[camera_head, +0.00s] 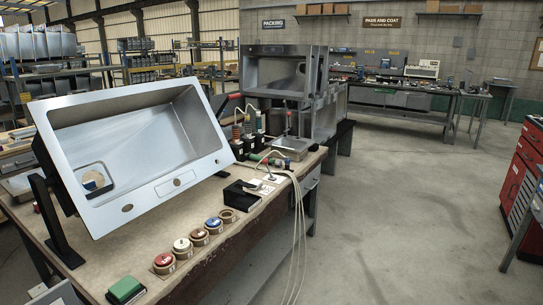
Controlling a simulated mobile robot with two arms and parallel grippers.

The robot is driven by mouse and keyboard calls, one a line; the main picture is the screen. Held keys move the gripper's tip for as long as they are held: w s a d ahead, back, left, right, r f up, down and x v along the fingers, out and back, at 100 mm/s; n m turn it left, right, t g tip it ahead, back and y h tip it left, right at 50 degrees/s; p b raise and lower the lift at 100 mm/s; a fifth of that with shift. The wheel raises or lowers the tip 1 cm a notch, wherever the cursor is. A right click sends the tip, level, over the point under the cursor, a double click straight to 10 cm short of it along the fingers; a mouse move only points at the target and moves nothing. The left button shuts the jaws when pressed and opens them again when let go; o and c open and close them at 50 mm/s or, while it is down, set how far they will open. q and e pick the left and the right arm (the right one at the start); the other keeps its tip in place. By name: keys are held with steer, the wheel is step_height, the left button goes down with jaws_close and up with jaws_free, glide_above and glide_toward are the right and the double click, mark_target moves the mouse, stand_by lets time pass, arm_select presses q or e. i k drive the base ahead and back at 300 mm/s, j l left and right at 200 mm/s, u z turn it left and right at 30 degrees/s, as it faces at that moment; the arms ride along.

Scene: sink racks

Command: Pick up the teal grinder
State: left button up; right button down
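A small teal-green tool (256,157), which looks like the grinder, lies on the workbench (222,258) just right of the tilted steel sink. It is small in the picture, and its exact shape and which way it points are hard to tell.
A steel sink (140,205) leans on a black stand. A black box (240,194), pale cables (300,215), several round discs (182,247) and a green block (125,289) are on the bench. A red cabinet (525,175) stands right. The floor (400,220) between is clear.

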mark_target(258, 133)
steer(key=i+l+z, duration=0.35)
steer(key=i, duration=0.55)
steer(key=i+z, duration=0.35)
steer(key=i, duration=0.6)
steer(key=i+u, duration=0.2)
steer(key=i, duration=0.3)
steer(key=i+l+u, duration=0.15)
steer(key=i, duration=0.3)
steer(key=i+l+u, duration=0.2)
steer(key=i, duration=0.25)
steer(key=i+l+u, duration=0.15)
steer(key=i+l, duration=0.15)
steer(key=i, duration=0.15)
